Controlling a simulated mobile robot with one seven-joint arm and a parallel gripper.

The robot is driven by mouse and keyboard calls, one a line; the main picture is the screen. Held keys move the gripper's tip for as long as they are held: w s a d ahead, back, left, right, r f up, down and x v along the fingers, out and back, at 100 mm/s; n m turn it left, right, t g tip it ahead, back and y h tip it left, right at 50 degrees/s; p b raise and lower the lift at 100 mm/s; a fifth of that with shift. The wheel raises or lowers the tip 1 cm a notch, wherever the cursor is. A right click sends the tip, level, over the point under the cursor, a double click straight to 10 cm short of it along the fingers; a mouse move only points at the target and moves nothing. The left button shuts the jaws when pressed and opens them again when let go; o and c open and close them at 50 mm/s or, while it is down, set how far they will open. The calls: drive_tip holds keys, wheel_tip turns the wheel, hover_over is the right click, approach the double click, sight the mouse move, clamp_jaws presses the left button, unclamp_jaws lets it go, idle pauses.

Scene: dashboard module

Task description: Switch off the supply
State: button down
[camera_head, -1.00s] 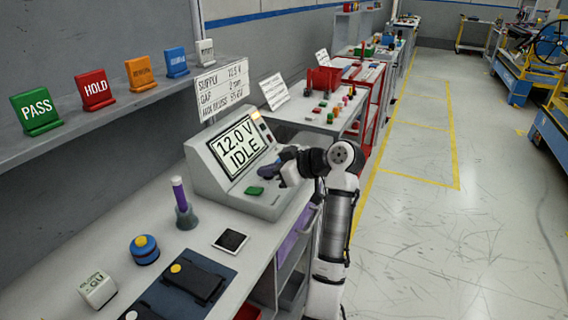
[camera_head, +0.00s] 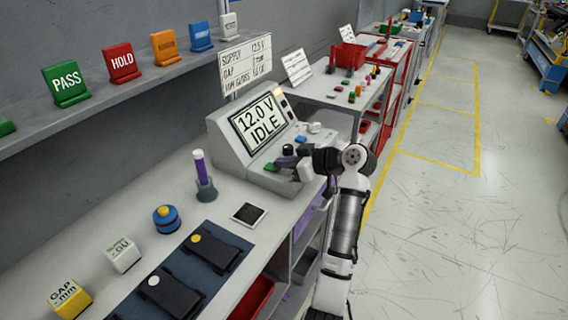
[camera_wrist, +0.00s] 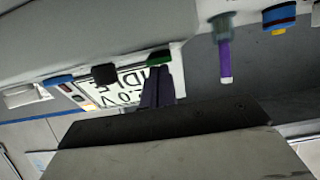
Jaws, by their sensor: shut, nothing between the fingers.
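The supply console (camera_head: 228,140) stands on the bench, its screen (camera_head: 257,122) reading "12.0 V IDLE". Its sloped panel carries a green button (camera_head: 271,167), a black knob (camera_head: 288,149), a blue button (camera_head: 301,139) and a white control (camera_head: 315,128). My gripper (camera_head: 286,162) is shut and empty, low over the panel close to the green button; contact cannot be told. In the wrist view, the dark purple fingers (camera_wrist: 157,88) overlap the inverted screen (camera_wrist: 122,88), just below the green button (camera_wrist: 158,57). The black knob (camera_wrist: 103,74) and blue button (camera_wrist: 57,80) are left of them.
A purple stick in a holder (camera_head: 204,178), a blue-and-yellow button (camera_head: 166,218), a black square (camera_head: 249,213) and a dark mat (camera_head: 228,238) lie left of the console. A sign (camera_head: 246,66) stands behind it. Floor to the right is clear.

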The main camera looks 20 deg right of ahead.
drive_tip(key=shift+f+b, duration=0.65)
drive_tip(key=shift+f, duration=0.15)
drive_tip(key=shift+s+r+t+y, duration=0.1)
drive_tip(key=shift+r+t+y, duration=0.2)
drive_tip(key=shift+r, duration=0.1)
drive_tip(key=shift+p, duration=0.3)
drive_tip(key=shift+r+p, duration=0.35)
drive_tip(key=shift+r, duration=0.5)
